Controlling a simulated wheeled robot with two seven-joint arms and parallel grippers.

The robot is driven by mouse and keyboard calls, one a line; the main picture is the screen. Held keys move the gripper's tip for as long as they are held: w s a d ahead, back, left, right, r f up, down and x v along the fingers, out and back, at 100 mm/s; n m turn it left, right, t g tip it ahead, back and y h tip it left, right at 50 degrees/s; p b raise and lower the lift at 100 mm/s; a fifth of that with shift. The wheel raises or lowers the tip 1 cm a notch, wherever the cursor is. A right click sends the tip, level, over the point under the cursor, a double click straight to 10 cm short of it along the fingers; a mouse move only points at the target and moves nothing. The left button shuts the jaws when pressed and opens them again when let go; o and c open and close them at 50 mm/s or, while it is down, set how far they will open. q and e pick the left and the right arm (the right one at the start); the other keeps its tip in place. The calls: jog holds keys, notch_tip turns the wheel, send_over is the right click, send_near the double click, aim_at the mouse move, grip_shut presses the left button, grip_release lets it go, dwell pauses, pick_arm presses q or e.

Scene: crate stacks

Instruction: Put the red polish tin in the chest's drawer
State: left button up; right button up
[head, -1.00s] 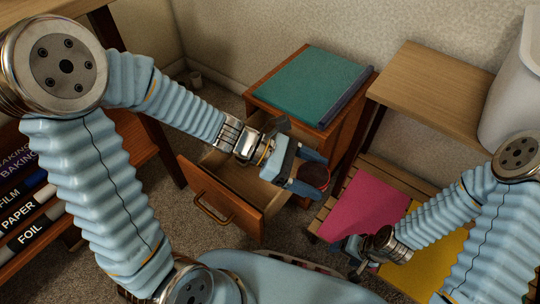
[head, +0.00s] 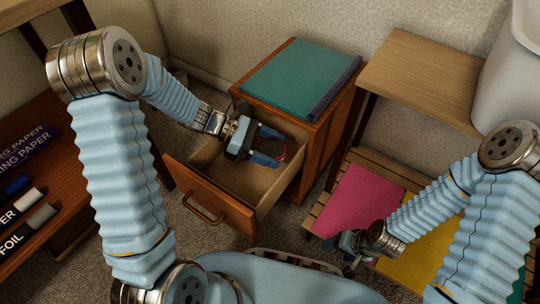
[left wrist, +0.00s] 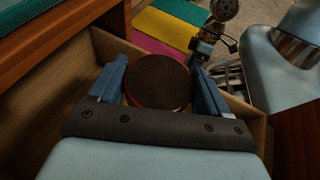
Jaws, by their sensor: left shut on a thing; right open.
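The chest (head: 322,138) is a wooden unit with its drawer (head: 222,198) pulled open. My left gripper (head: 272,150) is over the open drawer, near its back right part. It is shut on the red polish tin (head: 282,152), round with a dark top and red side. The tin (left wrist: 157,82) sits between the two blue fingers in the left wrist view, with drawer walls around it. I cannot tell whether the tin touches the drawer floor. My right gripper (head: 352,250) is open and empty, low beside the slatted bench.
A teal folder (head: 292,76) lies on the chest. A slatted bench (head: 385,170) with pink (head: 362,200) and yellow (head: 425,240) sheets is at the right. A small wooden table (head: 425,75) and a pale bin (head: 508,95) stand behind. A shelf with labelled boxes (head: 25,150) is at the left.

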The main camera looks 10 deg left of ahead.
aim_at(270, 154)
pick_arm(q)
jog(key=f, duration=0.2)
jog(key=f+b, duration=0.1)
jog(key=shift+w+a+f, duration=0.2)
jog(key=shift+f, duration=0.15)
jog(key=shift+f+b, duration=0.35)
jog(key=shift+f, duration=0.25)
jog(key=o, duration=1.1)
jog(key=shift+c, duration=0.2)
jog(key=shift+r, duration=0.25)
jog(key=shift+r+p, duration=0.65)
jog(key=v, duration=0.6)
jog(key=p+v, duration=0.1)
jog(key=v, duration=0.4)
jog(key=shift+a+f, duration=0.1)
jog(key=shift+a, duration=0.4)
jog(key=shift+p, duration=0.3)
